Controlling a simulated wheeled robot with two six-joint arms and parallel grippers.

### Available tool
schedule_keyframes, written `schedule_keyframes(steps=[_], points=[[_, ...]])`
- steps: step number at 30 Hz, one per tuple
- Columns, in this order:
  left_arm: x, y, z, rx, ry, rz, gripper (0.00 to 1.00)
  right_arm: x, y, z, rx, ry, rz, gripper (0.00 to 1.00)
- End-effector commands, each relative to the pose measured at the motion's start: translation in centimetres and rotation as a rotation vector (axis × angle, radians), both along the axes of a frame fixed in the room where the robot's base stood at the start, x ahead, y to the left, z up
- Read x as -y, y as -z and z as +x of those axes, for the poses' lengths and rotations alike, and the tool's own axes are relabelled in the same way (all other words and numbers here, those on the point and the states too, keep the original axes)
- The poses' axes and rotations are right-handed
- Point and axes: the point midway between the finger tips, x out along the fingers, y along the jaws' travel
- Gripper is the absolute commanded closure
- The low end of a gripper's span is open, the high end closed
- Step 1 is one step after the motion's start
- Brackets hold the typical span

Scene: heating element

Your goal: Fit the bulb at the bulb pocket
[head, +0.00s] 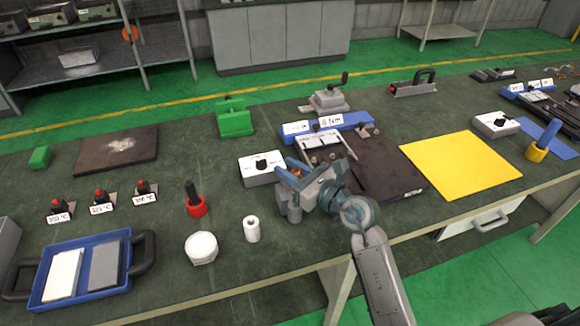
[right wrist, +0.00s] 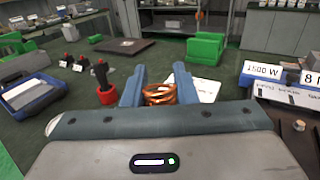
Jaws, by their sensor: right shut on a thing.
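My right gripper (head: 298,166) is over the middle of the bench, and its blue fingers show in the right wrist view (right wrist: 159,82). It is shut on a copper-coloured coil (right wrist: 160,94), which shows as a small orange patch in the head view (head: 296,172). I cannot tell a separate bulb from this coil. A white box with a black knob (head: 258,172) stands just left of the fingers. A dark plate (head: 385,168) lies right of the gripper. No bulb pocket can be made out; the gripper hides part of this area. My left gripper is not in view.
Blue strips with labels (head: 347,123) and a grey vise (head: 328,100) stand behind the gripper. A yellow mat (head: 460,165) lies to the right. A white roll (head: 252,229), a white round tub (head: 201,248) and a red-based holder (head: 195,207) stand left.

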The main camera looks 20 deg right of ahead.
Motion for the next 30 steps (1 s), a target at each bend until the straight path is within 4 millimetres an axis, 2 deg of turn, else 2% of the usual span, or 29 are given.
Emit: schedule_keyframes(steps=[1, 6, 30], points=[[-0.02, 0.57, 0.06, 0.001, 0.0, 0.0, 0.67, 0.0, 0.69, 0.0, 0.0, 0.0, 0.0, 0.97], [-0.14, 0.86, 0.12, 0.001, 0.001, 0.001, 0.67, 0.0, 1.19, 0.0, 0.001, 0.0, -0.001, 0.97], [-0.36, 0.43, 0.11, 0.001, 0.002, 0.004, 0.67, -0.02, 1.12, -0.03, -0.001, 0.0, -0.001, 0.97]])
